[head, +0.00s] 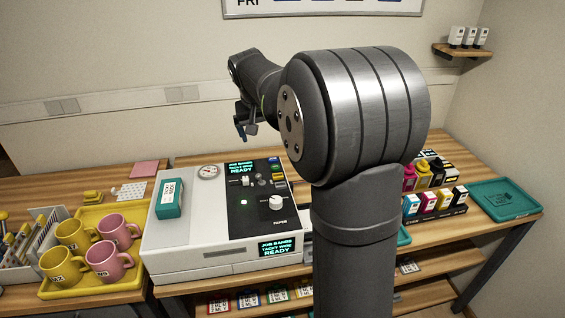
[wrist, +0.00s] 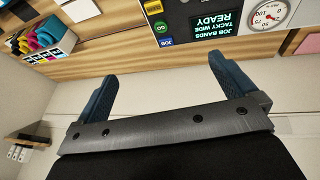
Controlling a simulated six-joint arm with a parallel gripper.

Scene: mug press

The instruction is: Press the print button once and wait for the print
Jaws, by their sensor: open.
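The press (head: 190,240) is a white and black machine on the wooden bench. Its upper screen (head: 241,168) and front screen (head: 275,246) both read READY. A column of small buttons stands beside the upper screen. In the wrist view these are a green button marked GO (wrist: 159,27), a blue one marked JOB (wrist: 165,42) and a yellow one (wrist: 153,7). No button is labelled print in readable letters. My gripper (head: 240,132) is in the air above and behind the press, apart from it. In the wrist view my gripper (wrist: 160,70) is open and empty.
A teal box (head: 169,198) sits on the press's left top, near a round gauge (head: 208,171). A yellow tray (head: 62,290) with several mugs stands at left. Ink cartridges (head: 428,203) and a teal tray (head: 507,199) are at right. My arm hides part of the bench.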

